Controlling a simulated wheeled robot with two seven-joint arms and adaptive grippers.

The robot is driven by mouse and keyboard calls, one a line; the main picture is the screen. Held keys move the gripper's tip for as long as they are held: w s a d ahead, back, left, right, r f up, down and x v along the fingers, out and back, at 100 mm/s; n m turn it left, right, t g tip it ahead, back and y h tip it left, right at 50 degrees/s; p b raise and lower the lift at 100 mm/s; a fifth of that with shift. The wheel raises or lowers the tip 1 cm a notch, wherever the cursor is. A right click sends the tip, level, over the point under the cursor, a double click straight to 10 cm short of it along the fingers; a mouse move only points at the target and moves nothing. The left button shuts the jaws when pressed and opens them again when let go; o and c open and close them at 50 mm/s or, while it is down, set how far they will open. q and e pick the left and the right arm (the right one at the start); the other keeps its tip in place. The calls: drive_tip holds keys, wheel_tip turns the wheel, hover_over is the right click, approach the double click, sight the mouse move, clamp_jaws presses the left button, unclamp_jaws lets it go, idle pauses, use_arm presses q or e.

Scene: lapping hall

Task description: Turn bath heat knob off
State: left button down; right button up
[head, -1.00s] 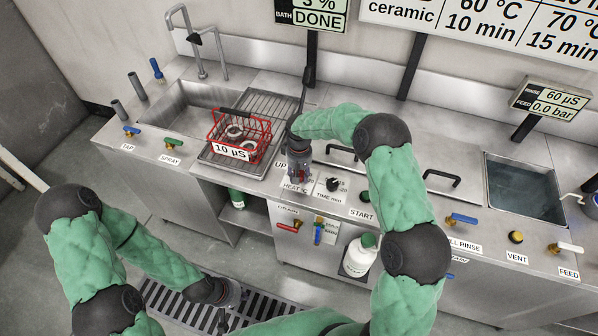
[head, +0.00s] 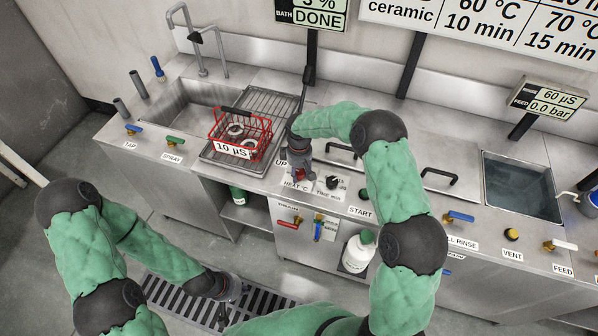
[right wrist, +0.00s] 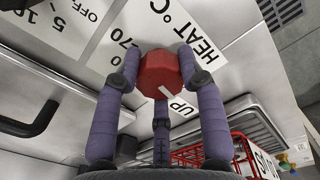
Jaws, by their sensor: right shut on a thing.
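The bath heat knob is a red knob (right wrist: 160,75) with a white pointer line, on a white plate (right wrist: 122,50) marked HEAT °C with "70" beside it, seen in the right wrist view. My right gripper (right wrist: 160,85) is shut on this knob, its fingers around the sides. In the head view my right gripper (head: 299,172) points down at the HEAT plate and hides most of the knob. The white line on the knob points toward the lower right in the wrist view. My left gripper (head: 228,302) hangs low over the floor grate, away from the panel; its fingers are too small to read.
A red wire basket (head: 243,133) with white rings and a "10 µS" tag stands on the drain rack, close left of my right gripper. A black TIME knob (head: 332,182) sits just right of it. A lid handle (head: 341,150) is behind.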

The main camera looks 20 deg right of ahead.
sight(300, 172)
drive_tip(key=shift+s+f, duration=0.2)
drive_tip(key=o, duration=1.1)
drive_tip(key=shift+d, duration=0.1)
drive_tip(key=shift+o, duration=0.2)
drive_tip(key=shift+r, duration=0.1)
drive_tip(key=shift+w, duration=0.1)
drive_tip(key=shift+w+r, duration=0.1)
drive_tip(key=shift+r, duration=0.45)
wheel_tip(300, 172, up, 11)
